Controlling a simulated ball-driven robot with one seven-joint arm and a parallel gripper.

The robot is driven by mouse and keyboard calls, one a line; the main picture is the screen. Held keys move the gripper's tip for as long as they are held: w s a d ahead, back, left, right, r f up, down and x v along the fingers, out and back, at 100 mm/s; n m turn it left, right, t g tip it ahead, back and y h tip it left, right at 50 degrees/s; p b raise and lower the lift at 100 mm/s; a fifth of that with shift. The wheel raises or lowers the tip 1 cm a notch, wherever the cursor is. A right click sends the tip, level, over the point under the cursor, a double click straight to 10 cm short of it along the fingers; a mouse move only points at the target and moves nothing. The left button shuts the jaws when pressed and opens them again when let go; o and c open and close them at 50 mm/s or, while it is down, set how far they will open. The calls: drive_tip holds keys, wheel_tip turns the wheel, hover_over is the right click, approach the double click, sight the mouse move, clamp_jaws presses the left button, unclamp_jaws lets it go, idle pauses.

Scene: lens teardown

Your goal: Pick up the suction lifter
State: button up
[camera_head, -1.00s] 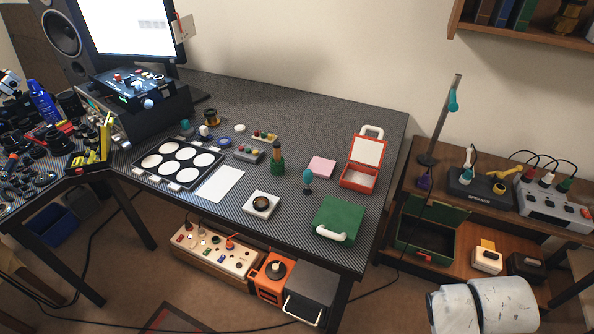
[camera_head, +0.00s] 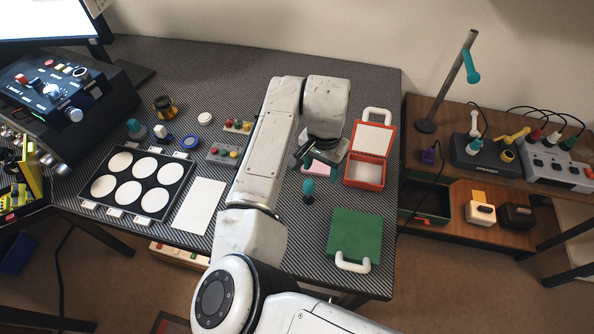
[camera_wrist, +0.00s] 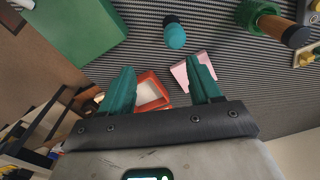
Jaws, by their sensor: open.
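The suction lifter, which I take to be the upright teal-topped tool with a dark base, stands on the dark patterned table (camera_head: 390,110) in the head view (camera_head: 308,190). Its rounded teal top shows near the top of the wrist view (camera_wrist: 174,34). My gripper (camera_wrist: 158,66) is open, with two teal fingers apart and nothing between them. In the head view my gripper (camera_head: 316,162) hangs over the pink pad, just behind the lifter and apart from it.
A green case with a white handle (camera_head: 355,235) lies in front right of the lifter. An open red box (camera_head: 365,180) stands to its right. A green tool with a brown handle (camera_wrist: 275,25) stands nearby, hidden by my arm in the head view. A white sheet (camera_head: 200,206) lies left.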

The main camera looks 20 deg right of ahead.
sight(309, 188)
drive_tip(key=shift+w+a, duration=0.35)
drive_tip(key=shift+a, duration=0.55)
drive_tip(key=shift+w+a+f, duration=0.15)
drive_tip(key=shift+a+f, duration=0.1)
drive_tip(key=shift+f, duration=0.1)
drive_tip(key=f, duration=0.3)
drive_tip(key=f+p, duration=0.1)
drive_tip(key=f, duration=0.6)
drive_tip(key=shift+w+d, duration=0.15)
drive_tip(key=shift+w, duration=0.15)
drive_tip(key=shift+c, duration=0.3)
drive_tip(key=c, duration=1)
